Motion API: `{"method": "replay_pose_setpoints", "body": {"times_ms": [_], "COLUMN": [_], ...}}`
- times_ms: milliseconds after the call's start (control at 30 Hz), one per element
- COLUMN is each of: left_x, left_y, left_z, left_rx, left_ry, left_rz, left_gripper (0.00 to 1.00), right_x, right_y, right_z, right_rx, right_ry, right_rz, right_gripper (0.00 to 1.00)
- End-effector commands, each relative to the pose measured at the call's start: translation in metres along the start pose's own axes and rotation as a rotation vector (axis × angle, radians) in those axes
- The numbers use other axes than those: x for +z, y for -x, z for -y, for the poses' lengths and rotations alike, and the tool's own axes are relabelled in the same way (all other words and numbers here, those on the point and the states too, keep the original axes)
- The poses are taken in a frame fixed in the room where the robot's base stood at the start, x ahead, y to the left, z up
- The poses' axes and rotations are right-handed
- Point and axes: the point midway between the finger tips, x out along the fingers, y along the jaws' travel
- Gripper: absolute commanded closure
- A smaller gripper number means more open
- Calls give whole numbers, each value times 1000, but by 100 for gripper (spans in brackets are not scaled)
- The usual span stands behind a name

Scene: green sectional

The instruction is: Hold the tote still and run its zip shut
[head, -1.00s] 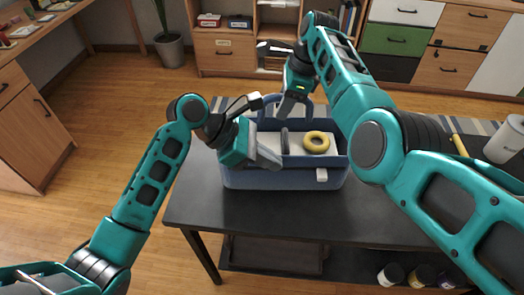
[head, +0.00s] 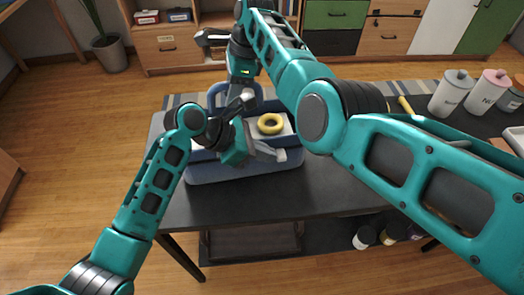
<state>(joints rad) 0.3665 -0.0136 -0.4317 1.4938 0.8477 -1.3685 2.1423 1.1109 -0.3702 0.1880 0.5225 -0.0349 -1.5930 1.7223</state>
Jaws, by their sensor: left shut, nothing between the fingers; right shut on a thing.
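The blue tote (head: 215,173) stands upright on the dark table, its top open. A yellow ring (head: 270,124) shows inside it. A small pale tab, seemingly the zip pull (head: 282,155), is at the front rim toward the right. My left gripper (head: 275,153) is shut and empty, its fingertips right beside or touching that tab; I cannot tell which. It hides the middle of the front rim. My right gripper (head: 238,98) reaches in at the tote's back and is shut on its raised blue handle (head: 213,97), though the exact contact is unclear.
The dark table (head: 330,192) is clear to the right of the tote, below my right arm. Canisters (head: 450,95) stand at the table's right end. Cabinets (head: 360,35) line the back. Several jars (head: 365,238) sit low beneath the table.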

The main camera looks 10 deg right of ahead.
Motion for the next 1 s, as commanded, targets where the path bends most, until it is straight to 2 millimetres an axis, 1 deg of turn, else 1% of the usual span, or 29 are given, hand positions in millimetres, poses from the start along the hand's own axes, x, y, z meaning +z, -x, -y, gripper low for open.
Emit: {"method": "replay_pose_setpoints", "body": {"times_ms": [100,200,267,633,767,833,967,1000], "left_x": [16,26,30,32,27,21,2,4], "left_y": [-16,-28,-32,-34,-29,-23,-3,7], "left_z": [0,0,1,1,1,0,0,-1], "left_rx": [-3,-2,-3,-2,-1,0,1,4], "left_ry": [0,-1,-2,-2,-1,0,0,-4], "left_rz": [4,3,3,1,1,0,-2,2], "left_gripper": [100,100,100,100,100,100,100,100], "right_x": [1,1,1,2,2,2,1,1], "right_y": [2,2,2,2,2,2,2,2], "right_z": [1,1,1,1,1,1,1,1], "right_rx": [-3,-3,-3,-3,-3,-3,-3,-3], "right_ry": [0,0,0,0,0,0,0,0], "right_rz": [1,1,2,3,3,3,2,2], "right_gripper": [100,100,100,100,100,100,100,100]}}
